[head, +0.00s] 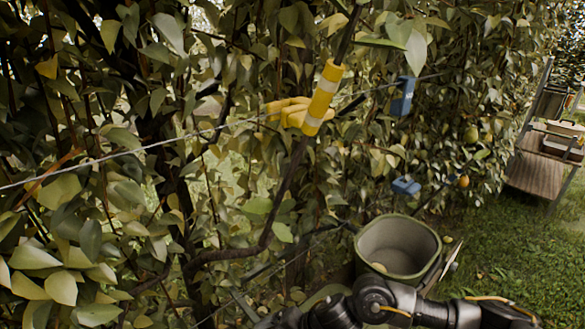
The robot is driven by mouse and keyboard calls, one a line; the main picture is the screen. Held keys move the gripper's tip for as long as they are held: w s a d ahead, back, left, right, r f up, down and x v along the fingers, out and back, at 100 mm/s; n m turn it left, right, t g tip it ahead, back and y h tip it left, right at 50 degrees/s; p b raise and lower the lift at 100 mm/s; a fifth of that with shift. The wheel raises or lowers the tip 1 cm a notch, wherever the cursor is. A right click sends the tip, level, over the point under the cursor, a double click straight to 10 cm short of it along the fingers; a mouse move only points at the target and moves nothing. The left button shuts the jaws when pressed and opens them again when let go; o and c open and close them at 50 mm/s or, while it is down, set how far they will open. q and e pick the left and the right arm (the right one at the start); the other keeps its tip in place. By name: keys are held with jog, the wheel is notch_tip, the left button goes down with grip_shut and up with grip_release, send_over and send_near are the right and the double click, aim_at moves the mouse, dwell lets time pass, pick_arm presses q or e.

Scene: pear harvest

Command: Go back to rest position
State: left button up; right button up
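My dark arm (435,312) reaches in along the bottom edge from the right, with a bulky joint in front of the bucket. I make out no gripper fingers on it; its far end runs out of the picture at the bottom. My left gripper and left arm are not in view. A grey-green bucket (430,248) stands on the ground just behind my arm. A small pale yellowish thing, perhaps a pear, shows inside it. One greenish pear (471,134) and one yellow-orange pear (463,181) hang in the foliage at the right.
Dense foliage (60,190) with branches fills the left and middle. A wire (140,149) crosses it. A yellow banded piece (323,97) sits on a stem. Blue pieces (403,96) hang farther right. Grass (520,240) is open at right, near a wooden cart-like thing (537,160).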

jog(key=s+a+r+m+t+y, duration=0.25)
jog(key=a+r+m+t, duration=0.2)
jog(key=m, duration=0.35)
jog(key=s+d+f+m+h, duration=0.3)
jog(key=d+m+h, duration=0.1)
jog(key=d+m, duration=0.5)
jog(key=s+d+f+m+h, duration=0.2)
jog(key=s+d+m+h, duration=0.15)
jog(key=d+m, duration=0.55)
jog(key=s+d+f+m+g+h, duration=0.1)
jog(key=s+d+f+m+h, duration=0.1)
jog(key=s+d, duration=0.5)
jog(key=s+d+f+m+g+h, duration=0.1)
jog(key=s+d+f+m+g, duration=0.1)
jog(key=s+d, duration=0.5)
notch_tip(320, 180, down, 31)
jog(key=g+b, duration=0.1)
jog(key=b, duration=0.5)
pick_arm(q)
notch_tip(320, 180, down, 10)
jog(key=b, duration=0.4)
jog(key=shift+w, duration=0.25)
pick_arm(e)
jog(key=s+d+f+g, duration=0.1)
jog(key=s+d+f, duration=0.2)
jog(key=s+f, duration=1.3)
notch_tip(320, 180, down, 5)
jog(key=shift+s+r, duration=0.2)
jog(key=shift+s, duration=0.1)
jog(key=shift+n, duration=0.3)
